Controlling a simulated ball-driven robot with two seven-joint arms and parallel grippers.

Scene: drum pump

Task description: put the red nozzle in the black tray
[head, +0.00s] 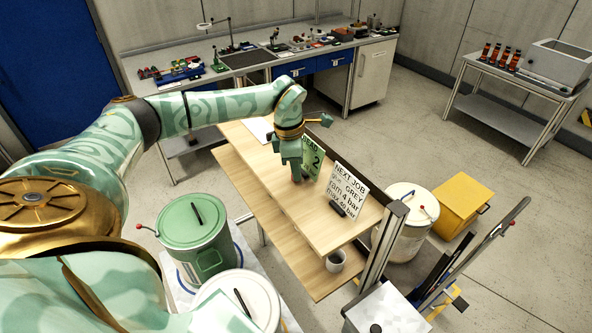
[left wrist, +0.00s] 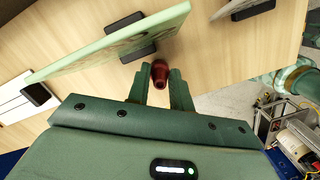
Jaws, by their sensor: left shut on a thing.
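My left gripper (head: 297,178) points down over the upper wooden shelf, close to the green sign. In the left wrist view its two fingers (left wrist: 158,80) are shut on the red nozzle (left wrist: 160,70), a small dark red piece at the fingertips. In the head view the nozzle is mostly hidden by the gripper, and I cannot tell whether it touches the wood. I cannot make out the black tray for certain in either view. My right gripper is not in view.
The green sign (head: 312,163) stands beside the gripper, and a white "NEXT JOB" sign (head: 348,190) stands to its right. A green drum (head: 192,232) stands at the left. The shelf's front is clear.

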